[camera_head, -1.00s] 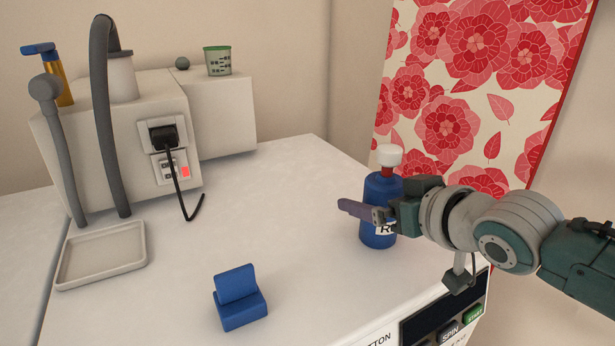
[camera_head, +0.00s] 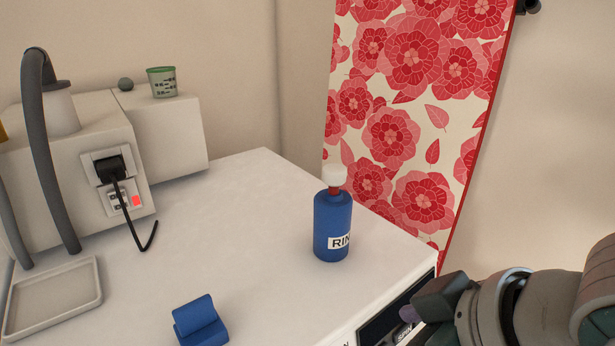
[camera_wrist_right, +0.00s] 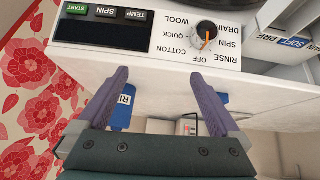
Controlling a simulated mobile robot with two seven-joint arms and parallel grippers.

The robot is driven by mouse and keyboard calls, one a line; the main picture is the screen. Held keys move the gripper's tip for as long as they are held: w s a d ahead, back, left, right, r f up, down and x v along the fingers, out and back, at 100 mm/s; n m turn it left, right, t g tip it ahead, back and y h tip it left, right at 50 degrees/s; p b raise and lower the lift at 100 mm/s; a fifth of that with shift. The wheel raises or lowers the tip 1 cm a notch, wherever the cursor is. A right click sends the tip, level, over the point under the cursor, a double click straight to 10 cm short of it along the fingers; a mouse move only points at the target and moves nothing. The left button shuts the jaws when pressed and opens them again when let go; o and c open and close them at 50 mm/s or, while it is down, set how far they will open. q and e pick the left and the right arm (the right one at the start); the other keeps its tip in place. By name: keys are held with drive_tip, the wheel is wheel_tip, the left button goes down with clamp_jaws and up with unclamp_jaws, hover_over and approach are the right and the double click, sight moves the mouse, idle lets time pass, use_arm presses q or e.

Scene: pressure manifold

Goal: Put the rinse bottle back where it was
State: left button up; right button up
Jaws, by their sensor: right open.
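The rinse bottle (camera_head: 332,228), blue with a red neck, white cap and a partly visible "RIN" label, stands upright on the white machine top (camera_head: 235,235) near its right edge. Part of it also shows between the fingers in the right wrist view (camera_wrist_right: 122,108). My right gripper (camera_head: 412,312) is off the machine's front right edge, apart from the bottle and lower. In the right wrist view its two purple fingers (camera_wrist_right: 158,76) are spread with nothing held between them. My left gripper is not in view.
A blue block-like holder (camera_head: 200,322) sits at the front of the top. A grey tray (camera_head: 55,298), hoses and a socket box with a black plug (camera_head: 110,170) are at left. The machine's control panel with dial (camera_wrist_right: 206,38) faces my right gripper.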

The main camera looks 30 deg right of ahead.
drive_tip(key=s+a+g, duration=0.2)
drive_tip(key=s+g, duration=0.1)
drive_tip(key=s, duration=0.5)
drive_tip(key=shift+a+r+n+g, duration=0.3)
drive_tip(key=shift+a+r+n, duration=0.05)
drive_tip(key=shift+r+n, duration=0.05)
